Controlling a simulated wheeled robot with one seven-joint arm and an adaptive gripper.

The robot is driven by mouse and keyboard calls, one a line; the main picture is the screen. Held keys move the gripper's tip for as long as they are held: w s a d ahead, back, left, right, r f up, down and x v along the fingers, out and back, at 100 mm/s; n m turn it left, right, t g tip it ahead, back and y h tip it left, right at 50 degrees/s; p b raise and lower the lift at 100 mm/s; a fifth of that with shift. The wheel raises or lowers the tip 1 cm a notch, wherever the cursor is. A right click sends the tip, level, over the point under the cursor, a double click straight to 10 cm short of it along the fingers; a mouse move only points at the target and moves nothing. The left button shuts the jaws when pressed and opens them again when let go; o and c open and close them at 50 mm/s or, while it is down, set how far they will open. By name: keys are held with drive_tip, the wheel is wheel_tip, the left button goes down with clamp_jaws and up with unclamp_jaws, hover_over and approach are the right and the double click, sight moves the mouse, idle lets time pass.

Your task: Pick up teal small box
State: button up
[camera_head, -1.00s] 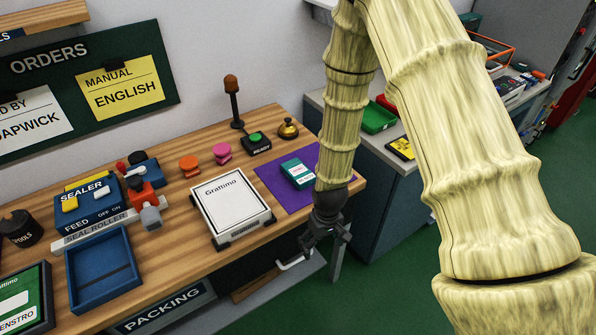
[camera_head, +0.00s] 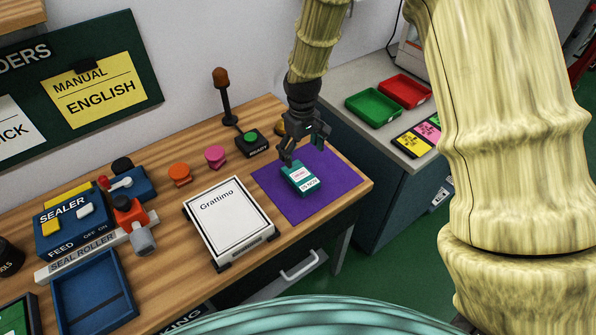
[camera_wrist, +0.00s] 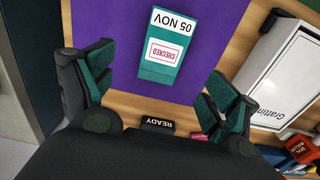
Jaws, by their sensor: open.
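The teal small box (camera_head: 300,178) lies on the purple mat (camera_head: 340,181) at the right end of the wooden bench. It carries white labels reading "05 NOV" and a red "CHECKED" stamp. My gripper (camera_head: 304,151) is open and empty, just behind and above the box in the head view. In the wrist view the box (camera_wrist: 162,48) shows ahead of the open fingers (camera_wrist: 155,90), roughly centred between them and apart from both.
A white Grattimo box (camera_head: 228,218) stands left of the mat. A READY button (camera_head: 251,143) is behind it, with a bell partly hidden by my gripper. Green (camera_head: 373,105) and red (camera_head: 405,90) trays sit on the side counter.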

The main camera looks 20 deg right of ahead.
sight(301, 175)
drive_tip(key=f, duration=0.2)
drive_tip(key=a+f+p, duration=0.1)
drive_tip(key=f, duration=0.1)
drive_tip(key=shift+w, duration=0.15)
drive_tip(key=shift+s+d+f+p, duration=0.2)
drive_tip(key=shift+f+p, duration=0.35)
drive_tip(key=shift+f, duration=0.45)
drive_tip(key=shift+s+d+f+p, duration=0.15)
drive_tip(key=shift+f+p, duration=0.35)
drive_tip(key=shift+f, duration=1.45)
drive_tip(key=c, duration=1.2)
